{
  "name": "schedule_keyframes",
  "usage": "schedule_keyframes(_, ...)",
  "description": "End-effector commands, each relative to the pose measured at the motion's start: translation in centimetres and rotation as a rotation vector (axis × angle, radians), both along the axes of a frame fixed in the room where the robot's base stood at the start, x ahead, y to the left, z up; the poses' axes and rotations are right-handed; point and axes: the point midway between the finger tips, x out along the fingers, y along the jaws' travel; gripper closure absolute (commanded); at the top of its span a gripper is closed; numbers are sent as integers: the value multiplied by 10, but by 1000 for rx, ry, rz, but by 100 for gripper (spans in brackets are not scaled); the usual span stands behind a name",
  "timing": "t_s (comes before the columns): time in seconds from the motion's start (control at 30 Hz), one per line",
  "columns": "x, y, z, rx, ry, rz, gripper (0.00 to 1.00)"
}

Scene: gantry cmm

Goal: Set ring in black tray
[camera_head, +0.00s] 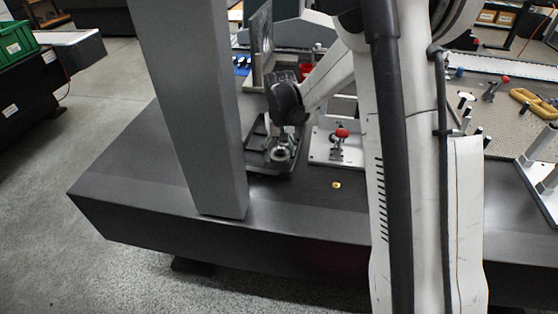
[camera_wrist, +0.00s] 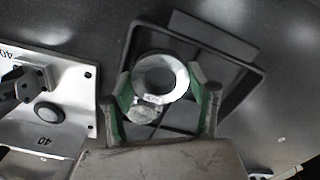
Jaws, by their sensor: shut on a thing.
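A silver metal ring (camera_wrist: 176,67) sits between the fingertips of my gripper (camera_wrist: 162,92) in the wrist view. The green-padded fingers are shut on it. A round metal piece with small lettering (camera_wrist: 146,110) shows at the ring's near edge. The black tray (camera_wrist: 248,83) lies directly behind the ring in that view. In the head view my gripper (camera_head: 281,150) is low over the black tray (camera_head: 262,172) with the ring. I cannot tell whether the ring touches the tray floor.
A white fixture plate (camera_head: 320,155) with a red-knobbed clamp (camera_head: 342,133) stands right of the tray; it also shows in the wrist view (camera_wrist: 70,120). A small brass piece (camera_head: 336,185) lies on the dark table. A grey column (camera_head: 195,110) stands left. The table's front left is clear.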

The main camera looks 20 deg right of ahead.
Motion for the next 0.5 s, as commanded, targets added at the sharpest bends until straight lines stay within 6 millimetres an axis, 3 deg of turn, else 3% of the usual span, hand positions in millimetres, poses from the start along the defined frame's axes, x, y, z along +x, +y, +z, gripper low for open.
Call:
schedule_keyframes(0.17, 0, 0, -23, 0, 0, 0, 88)
schedule_keyframes(0.27, -1, 0, -35, 2, 1, 0, 94)
schedule_keyframes(0.3, -1, 1, -37, 2, 2, 0, 99)
schedule_keyframes(0.5, 0, 0, -37, 0, 0, 0, 99)
